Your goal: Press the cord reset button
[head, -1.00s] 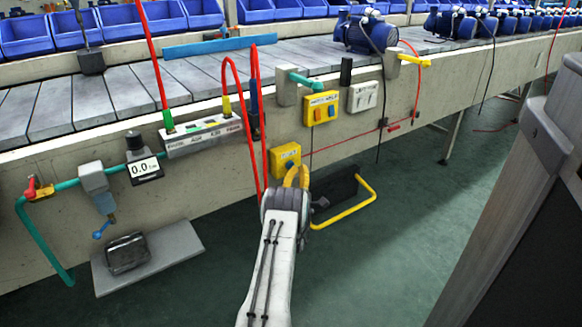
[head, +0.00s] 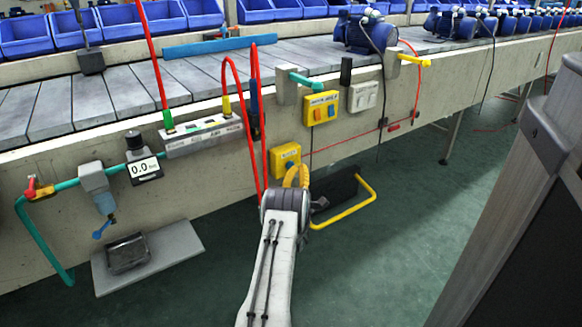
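A small yellow box (head: 285,156) with a label too small to read is fixed to the bench's side wall. A thin red cord (head: 345,142) runs right from near it. Whether this box carries the cord reset button I cannot tell. A second yellow box (head: 321,108) with small coloured buttons sits higher on the wall. My gripper (head: 297,175) shows yellow fingers from behind, just below and in front of the lower box. My arm hides the fingertips, so contact and opening cannot be told.
Red hoses (head: 231,80) hang close left of the lower box. A black floor pedal with a yellow guard (head: 362,204) is right of my gripper. A grey switch box (head: 363,97) is on the wall. A wooden-sided cabinet (head: 530,200) stands at right; green floor between is clear.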

